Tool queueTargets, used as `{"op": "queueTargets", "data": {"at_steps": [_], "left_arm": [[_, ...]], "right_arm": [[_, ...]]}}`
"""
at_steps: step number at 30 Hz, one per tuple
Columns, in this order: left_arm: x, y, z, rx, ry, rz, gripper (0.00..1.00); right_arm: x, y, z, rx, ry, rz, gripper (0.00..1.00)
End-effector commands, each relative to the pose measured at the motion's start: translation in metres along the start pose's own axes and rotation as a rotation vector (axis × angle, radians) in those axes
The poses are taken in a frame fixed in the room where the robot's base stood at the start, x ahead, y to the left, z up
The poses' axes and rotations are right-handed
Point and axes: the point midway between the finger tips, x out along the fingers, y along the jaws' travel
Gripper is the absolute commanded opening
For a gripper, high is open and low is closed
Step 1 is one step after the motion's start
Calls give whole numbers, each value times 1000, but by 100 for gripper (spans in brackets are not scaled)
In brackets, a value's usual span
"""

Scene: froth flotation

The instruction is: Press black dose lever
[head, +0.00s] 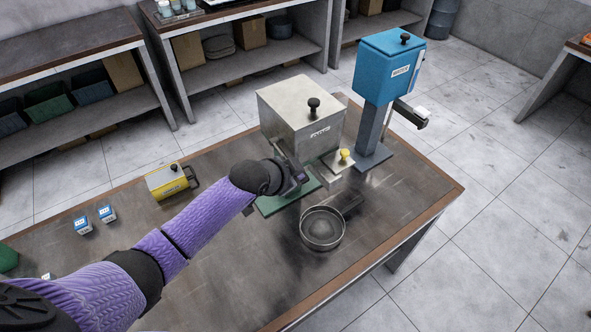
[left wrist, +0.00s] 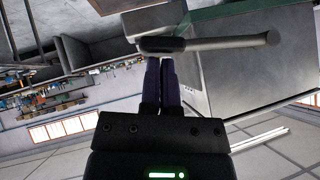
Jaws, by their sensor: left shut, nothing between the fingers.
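A silver box-shaped machine (head: 300,108) with a black knob on top (head: 314,105) stands on a green base on the bench. My left gripper (head: 300,178) is shut and empty at its front, close to a dark bar on the machine's near side. In the left wrist view, the shut fingers (left wrist: 166,68) point at a black lever end (left wrist: 162,45) joined to a grey rod (left wrist: 225,43). The tips look very near or touching it; I cannot tell which. My forearm hides part of the machine's front left. My right gripper is not in view.
A round metal pan (head: 322,230) lies in front of the machine. A yellow knob (head: 345,153) sits on a metal block beside it. A blue machine (head: 388,68) on a grey post stands behind right. A yellow box (head: 170,182) and small blue-white boxes (head: 83,225) lie left.

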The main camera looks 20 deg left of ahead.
Motion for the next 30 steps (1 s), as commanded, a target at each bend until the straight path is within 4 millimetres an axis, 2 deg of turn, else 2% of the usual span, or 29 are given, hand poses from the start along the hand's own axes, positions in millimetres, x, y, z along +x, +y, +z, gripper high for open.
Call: {"op": "queueTargets", "data": {"at_steps": [10, 14, 18, 19, 21, 27, 30], "left_arm": [[-2, -2, -2, 0, -1, 0, 0], [-12, -6, -12, 0, -1, -1, 0], [-34, -17, -37, -2, -1, -3, 0], [-38, -18, -38, -2, -1, -4, 0], [-52, -16, -31, 0, -2, -4, 0], [-96, -19, -29, 0, -2, -5, 0], [-112, -20, -29, -1, -2, -4, 0]], "right_arm": [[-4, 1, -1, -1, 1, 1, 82], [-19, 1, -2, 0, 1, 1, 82], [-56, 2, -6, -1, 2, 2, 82], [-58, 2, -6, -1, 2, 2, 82], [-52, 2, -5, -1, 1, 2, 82], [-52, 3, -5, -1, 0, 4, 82], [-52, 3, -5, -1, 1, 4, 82]]}}
